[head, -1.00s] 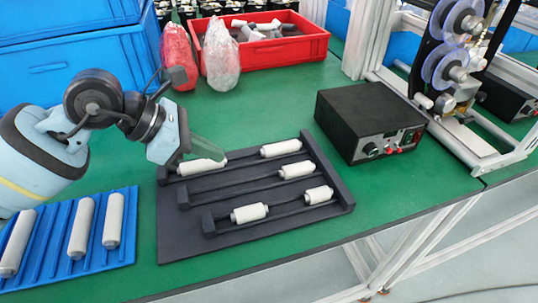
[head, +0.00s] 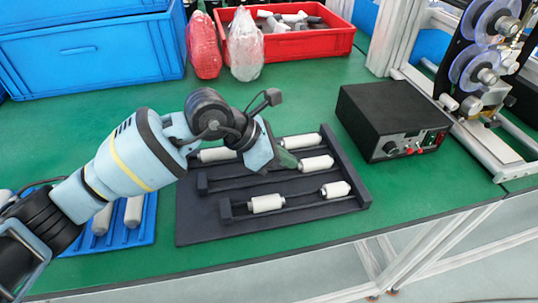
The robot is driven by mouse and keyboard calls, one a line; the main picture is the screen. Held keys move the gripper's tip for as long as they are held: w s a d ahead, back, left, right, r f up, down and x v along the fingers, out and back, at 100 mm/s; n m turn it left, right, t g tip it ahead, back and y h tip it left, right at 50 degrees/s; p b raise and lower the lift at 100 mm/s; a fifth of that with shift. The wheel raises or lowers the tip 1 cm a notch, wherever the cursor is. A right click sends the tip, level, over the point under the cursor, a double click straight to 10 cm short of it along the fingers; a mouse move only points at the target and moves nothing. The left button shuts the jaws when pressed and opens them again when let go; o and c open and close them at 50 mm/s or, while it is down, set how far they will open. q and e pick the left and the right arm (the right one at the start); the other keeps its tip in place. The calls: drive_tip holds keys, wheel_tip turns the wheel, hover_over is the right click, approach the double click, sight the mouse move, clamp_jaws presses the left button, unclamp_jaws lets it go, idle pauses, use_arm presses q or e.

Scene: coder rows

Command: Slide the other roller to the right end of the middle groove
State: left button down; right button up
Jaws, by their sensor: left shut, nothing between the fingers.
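A dark grey rack (head: 200,228) with three grooves lies on the green table. The middle groove shows one white roller (head: 316,163), near its right end. The back groove holds a left roller (head: 212,155), partly hidden by my arm, and a right roller (head: 306,142). The front groove holds a left roller (head: 267,203) and a right roller (head: 336,189). My left gripper (head: 287,160) is shut and empty, just left of the middle groove's roller; I cannot tell whether they touch. The gripper and wrist hide part of the back and middle grooves. My right gripper is not in view.
A blue ribbed tray (head: 140,237) with white rollers lies left of the rack, partly behind my arm. A black box with knobs (head: 385,110) stands close right of the rack. A red bin (head: 310,47), bags and blue crates stand behind. Green table is bare behind the rack.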

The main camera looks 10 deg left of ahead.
sight(315, 164)
use_arm(q)
drive_tip(key=shift+w+d, duration=0.1)
drive_tip(key=shift+d, duration=0.15)
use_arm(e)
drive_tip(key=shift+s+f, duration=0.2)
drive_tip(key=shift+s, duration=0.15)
use_arm(q)
drive_tip(key=shift+d, duration=0.15)
drive_tip(key=shift+w+d, duration=0.2)
drive_tip(key=shift+d, duration=0.3)
drive_tip(key=shift+w+d, duration=0.15)
drive_tip(key=shift+d, duration=0.3)
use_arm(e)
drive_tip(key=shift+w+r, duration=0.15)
use_arm(q)
drive_tip(key=shift+a, duration=0.1)
